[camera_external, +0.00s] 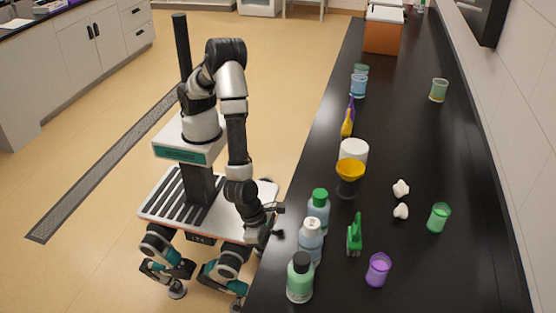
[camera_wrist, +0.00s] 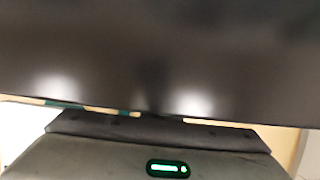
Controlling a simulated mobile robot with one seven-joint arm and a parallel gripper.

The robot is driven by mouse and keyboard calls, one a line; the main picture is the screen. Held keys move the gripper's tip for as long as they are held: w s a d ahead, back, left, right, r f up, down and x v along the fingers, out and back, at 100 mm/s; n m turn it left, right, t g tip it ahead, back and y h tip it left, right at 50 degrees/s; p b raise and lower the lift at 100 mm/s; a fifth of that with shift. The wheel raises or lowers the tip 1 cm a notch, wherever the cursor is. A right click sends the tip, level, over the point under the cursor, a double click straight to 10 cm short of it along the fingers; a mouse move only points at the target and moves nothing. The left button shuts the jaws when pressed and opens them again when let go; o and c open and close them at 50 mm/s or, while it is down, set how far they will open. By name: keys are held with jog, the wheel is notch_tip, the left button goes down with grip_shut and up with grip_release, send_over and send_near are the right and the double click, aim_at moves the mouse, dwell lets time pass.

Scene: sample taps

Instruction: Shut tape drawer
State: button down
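No drawer marked as the tape drawer can be made out in either view. The front of the black bench (camera_external: 400,130), on the side facing me, is mostly hidden in the external view. My gripper (camera_external: 272,220) is low at the bench's near-left edge, beside the bottles. Its fingers are small and dark there, and their spacing is unclear. In the wrist view a dark, smooth surface (camera_wrist: 150,50) fills most of the picture at close range. A grey housing with a green light lies below it. No fingertips show there.
A green-capped bottle (camera_external: 318,208), a white-capped bottle (camera_external: 310,240) and a black-capped bottle (camera_external: 300,278) stand near the bench edge by my gripper. The floor behind me is clear.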

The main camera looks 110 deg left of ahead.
jog(key=shift+w+a+r, duration=0.15)
jog(key=shift+w, duration=0.35)
jog(key=s+r+p, duration=0.1)
jog(key=s+r, duration=0.7)
jog(key=r, duration=0.1)
jog(key=shift+s, duration=0.35)
